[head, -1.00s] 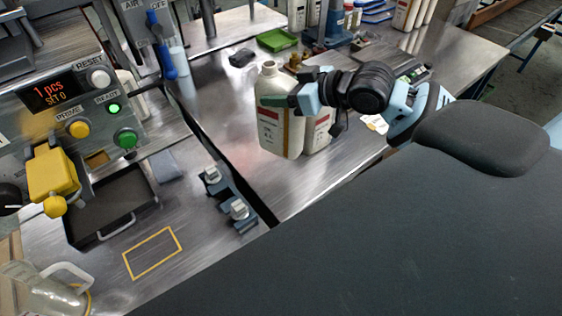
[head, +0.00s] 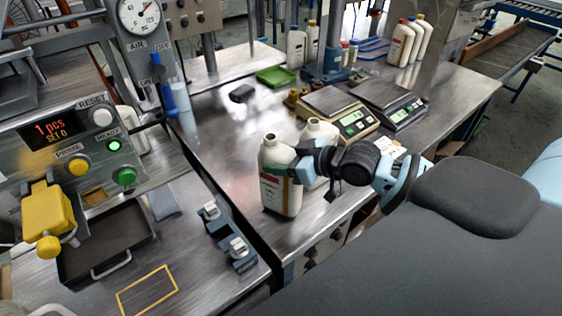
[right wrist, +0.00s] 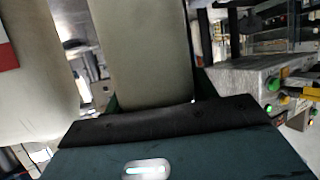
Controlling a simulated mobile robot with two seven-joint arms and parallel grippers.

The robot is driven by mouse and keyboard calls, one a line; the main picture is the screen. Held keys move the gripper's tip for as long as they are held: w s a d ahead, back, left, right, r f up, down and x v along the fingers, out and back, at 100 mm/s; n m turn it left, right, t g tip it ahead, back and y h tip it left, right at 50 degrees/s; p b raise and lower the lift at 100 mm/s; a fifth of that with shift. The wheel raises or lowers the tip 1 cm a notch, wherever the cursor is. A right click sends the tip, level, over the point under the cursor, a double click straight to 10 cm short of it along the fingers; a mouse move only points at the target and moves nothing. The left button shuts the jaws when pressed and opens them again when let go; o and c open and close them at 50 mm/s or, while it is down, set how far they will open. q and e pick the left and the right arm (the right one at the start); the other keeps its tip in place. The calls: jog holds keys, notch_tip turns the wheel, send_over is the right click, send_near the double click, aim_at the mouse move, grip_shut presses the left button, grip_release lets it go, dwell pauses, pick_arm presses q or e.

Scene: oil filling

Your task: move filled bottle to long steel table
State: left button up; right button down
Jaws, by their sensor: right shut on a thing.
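A white bottle with a red and white label (head: 281,195) is upright in the head view, near the front edge of the long steel table (head: 318,222). My right gripper (head: 283,172) is shut on its upper body. In the right wrist view the held bottle (right wrist: 140,50) fills the space between the fingers. I cannot tell whether its base touches the table. A second white bottle (head: 318,131) stands just behind and right of it, partly hidden by my gripper and wrist. A pale bottle with a red label (right wrist: 35,85) is close on the left in the wrist view. My left gripper is not in view.
Two scales (head: 345,118) (head: 393,105), a green tray (head: 275,76) and a small black object (head: 242,93) are on the table. Several bottles (head: 405,42) stand at the back. A filling station with a black tray (head: 105,240) is at left. The table left of the held bottle is clear.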

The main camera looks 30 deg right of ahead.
jog(key=shift+f, duration=0.45)
jog(key=c, duration=0.8)
grip_release()
jog(key=shift+f, duration=0.1)
jog(key=o, duration=0.3)
